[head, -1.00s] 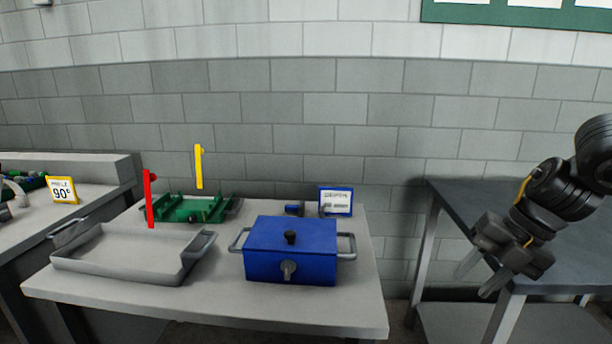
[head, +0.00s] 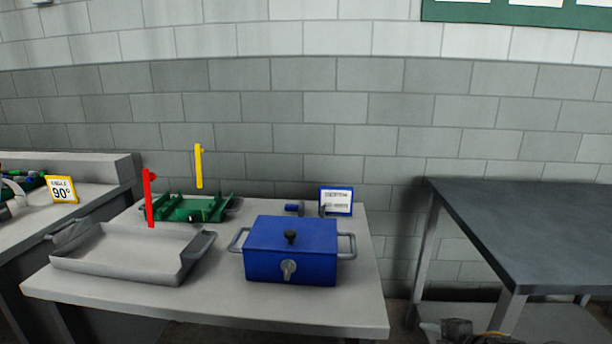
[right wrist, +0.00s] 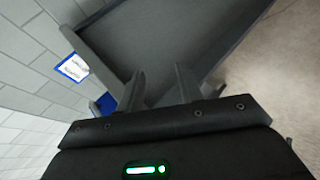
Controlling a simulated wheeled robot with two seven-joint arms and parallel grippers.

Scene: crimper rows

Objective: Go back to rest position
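My right gripper (right wrist: 159,86) shows in the right wrist view with its two fingers apart and nothing between them. In the head view only a dark part of my right arm (head: 466,331) shows at the bottom edge, to the right of the light table, and the fingers are out of sight there. My left gripper is not in view.
A grey table (head: 330,312) bears a blue box (head: 265,265), a grey tray (head: 120,262), a green fixture (head: 192,209), red (head: 149,200) and yellow (head: 198,168) upright bars and a blue-framed sign (head: 336,200). A dark table (head: 520,235) at right has a clear top.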

